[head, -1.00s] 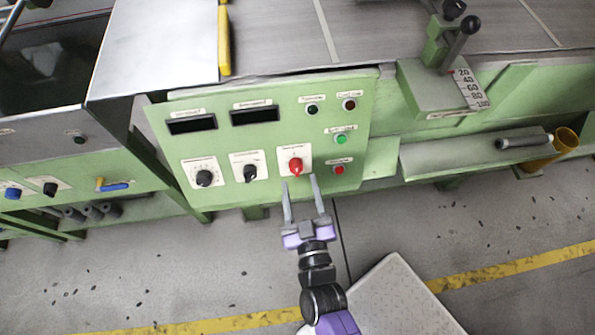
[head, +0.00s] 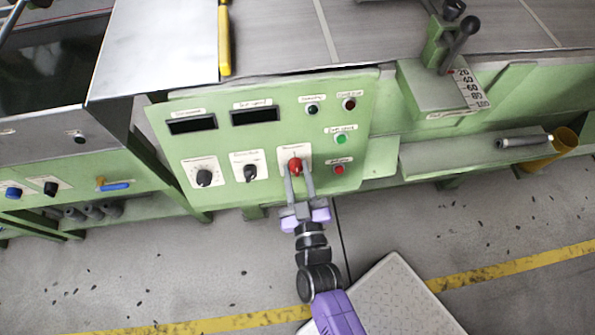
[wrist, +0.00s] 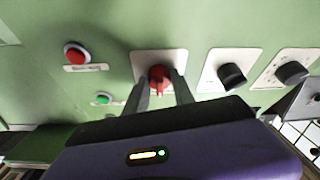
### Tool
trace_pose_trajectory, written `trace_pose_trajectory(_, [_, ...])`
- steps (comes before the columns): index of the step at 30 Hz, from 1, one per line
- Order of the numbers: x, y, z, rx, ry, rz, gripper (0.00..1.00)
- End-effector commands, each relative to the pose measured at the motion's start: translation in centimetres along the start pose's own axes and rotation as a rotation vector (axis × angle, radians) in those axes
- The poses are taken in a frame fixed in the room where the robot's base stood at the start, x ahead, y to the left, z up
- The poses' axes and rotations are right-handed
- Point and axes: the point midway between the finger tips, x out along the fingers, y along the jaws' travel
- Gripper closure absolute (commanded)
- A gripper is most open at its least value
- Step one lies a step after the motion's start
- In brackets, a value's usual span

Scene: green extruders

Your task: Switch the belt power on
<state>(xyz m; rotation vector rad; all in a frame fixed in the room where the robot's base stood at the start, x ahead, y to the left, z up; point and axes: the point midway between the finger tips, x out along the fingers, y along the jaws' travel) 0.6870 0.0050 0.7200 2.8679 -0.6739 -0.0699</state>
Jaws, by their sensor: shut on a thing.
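The red rotary knob (head: 295,164) sits on a white plate at the lower right part of the green control panel (head: 270,140). It also shows in the wrist view (wrist: 160,76), between my two fingers. My gripper (head: 298,172) reaches up to the panel from below. Its grey fingers stand on either side of the red knob and are shut on it. In the wrist view my gripper (wrist: 162,88) partly covers the white plate. The lettering on the plate is too small to read.
Two black knobs (head: 204,178) (head: 250,172) are left of the red knob. A green button (head: 341,139) and a red button (head: 339,170) are to its right. Two dark displays (head: 191,124) (head: 254,115) are above. A grey lever (head: 463,40) stands at the upper right.

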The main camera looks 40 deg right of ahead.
Motion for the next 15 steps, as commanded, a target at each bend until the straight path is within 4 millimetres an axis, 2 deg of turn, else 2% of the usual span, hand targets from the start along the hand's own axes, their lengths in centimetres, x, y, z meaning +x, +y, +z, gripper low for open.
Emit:
trace_pose_trajectory(8, [-0.03, 0.01, 0.01, 0.043, -0.002, 0.019, 1.00])
trace_pose_trajectory(15, [-0.04, -0.05, -0.01, 0.181, -0.009, 0.075, 1.00])
